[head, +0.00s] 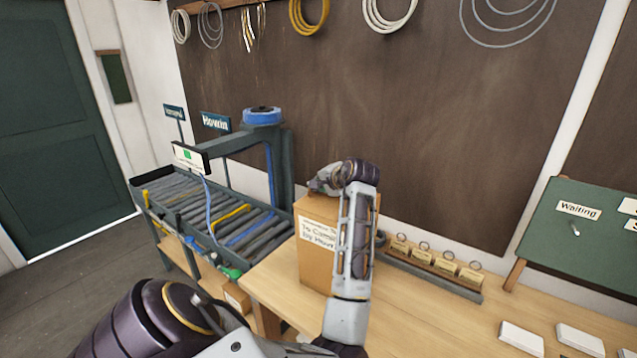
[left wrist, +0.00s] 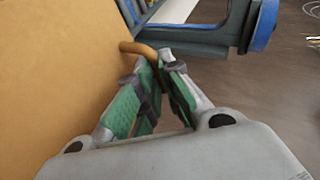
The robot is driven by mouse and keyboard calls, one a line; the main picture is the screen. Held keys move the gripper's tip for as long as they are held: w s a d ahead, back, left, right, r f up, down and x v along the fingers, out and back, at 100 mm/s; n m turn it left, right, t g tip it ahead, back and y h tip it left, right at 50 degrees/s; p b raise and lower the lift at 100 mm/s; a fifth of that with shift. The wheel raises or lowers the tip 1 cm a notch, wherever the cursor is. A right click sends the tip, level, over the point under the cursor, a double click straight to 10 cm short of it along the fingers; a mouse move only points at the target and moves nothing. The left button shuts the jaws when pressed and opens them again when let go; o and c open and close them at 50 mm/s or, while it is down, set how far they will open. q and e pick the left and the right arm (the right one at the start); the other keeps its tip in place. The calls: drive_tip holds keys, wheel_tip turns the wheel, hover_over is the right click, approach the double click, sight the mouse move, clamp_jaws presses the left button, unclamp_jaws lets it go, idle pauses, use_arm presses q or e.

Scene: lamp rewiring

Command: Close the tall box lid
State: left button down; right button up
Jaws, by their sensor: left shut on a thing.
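The tall cardboard box (head: 314,262) stands upright on the wooden table, with a white printed label on its front. My left arm reaches up in front of it, and my left gripper (head: 324,182) is at the box's top edge. The arm and hand hide much of the top, so I cannot tell how far the lid is shut. In the left wrist view, a broad tan cardboard face (left wrist: 55,70) fills the left side. My left gripper (left wrist: 155,65) is shut there on a thin curved tan tab (left wrist: 138,48) beside that face. My right gripper is not in view.
A roller conveyor (head: 215,205) with a blue-topped post (head: 263,117) stands left of the box. A rack of tags (head: 435,262) sits to its right. White cards (head: 522,338) lie at the front right, below a green board (head: 585,232). Bare tabletop (head: 430,320) lies between.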

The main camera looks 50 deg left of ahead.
use_arm(q)
drive_tip(key=c, duration=1.6)
unclamp_jaws()
drive_tip(key=shift+o, duration=0.2)
drive_tip(key=shift+v, duration=5.95)
drive_tip(key=shift+s, duration=0.1)
